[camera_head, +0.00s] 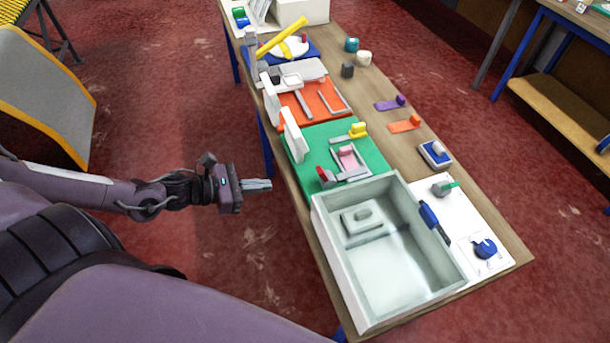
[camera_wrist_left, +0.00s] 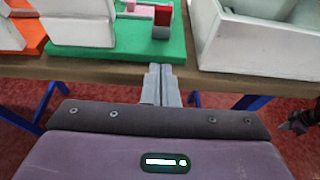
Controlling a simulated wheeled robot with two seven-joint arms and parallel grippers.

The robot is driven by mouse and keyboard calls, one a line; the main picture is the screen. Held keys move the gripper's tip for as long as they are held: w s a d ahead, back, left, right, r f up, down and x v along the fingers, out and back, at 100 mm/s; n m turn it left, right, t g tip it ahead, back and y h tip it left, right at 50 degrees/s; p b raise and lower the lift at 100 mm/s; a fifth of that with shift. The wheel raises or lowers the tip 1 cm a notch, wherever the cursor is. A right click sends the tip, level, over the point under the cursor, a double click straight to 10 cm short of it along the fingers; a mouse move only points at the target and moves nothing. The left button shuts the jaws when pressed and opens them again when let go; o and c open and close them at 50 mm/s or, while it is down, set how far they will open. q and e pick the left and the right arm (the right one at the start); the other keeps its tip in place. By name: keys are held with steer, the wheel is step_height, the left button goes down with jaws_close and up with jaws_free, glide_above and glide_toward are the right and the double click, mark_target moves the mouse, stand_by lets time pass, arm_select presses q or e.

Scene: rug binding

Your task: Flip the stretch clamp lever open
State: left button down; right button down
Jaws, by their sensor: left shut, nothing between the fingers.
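The stretch clamp appears to be the grey bar with a red-tipped lever (camera_head: 322,174) at the front edge of the green board (camera_head: 377,157); whether the lever is open or closed is too small to tell. The red part (camera_wrist_left: 162,16) also shows in the left wrist view, on the green board. A pink block (camera_head: 347,157) sits beside it. My left gripper (camera_head: 270,185) is shut and empty, off the front edge of the table and apart from the clamp. In the left wrist view its fingers (camera_wrist_left: 161,68) point towards the green board.
A deep white tray (camera_head: 340,265) stands right of the green board. A white upright block (camera_head: 293,135) stands at the board's left. An orange board (camera_head: 325,103) lies further left, and a yellow-knobbed clamp (camera_head: 357,130) is behind.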

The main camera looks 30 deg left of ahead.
mark_target(323, 175)
arm_select(q)
steer(key=x, duration=0.3)
steer(key=r+p+x, duration=0.1)
steer(key=x, duration=0.2)
steer(key=r+x, duration=0.1)
steer(key=x, duration=0.3)
steer(key=shift+w+d, duration=0.2)
steer(key=shift+w, duration=0.1)
steer(key=shift+w+d+r+p, duration=0.15)
steer(key=shift+w+d+p, duration=0.3)
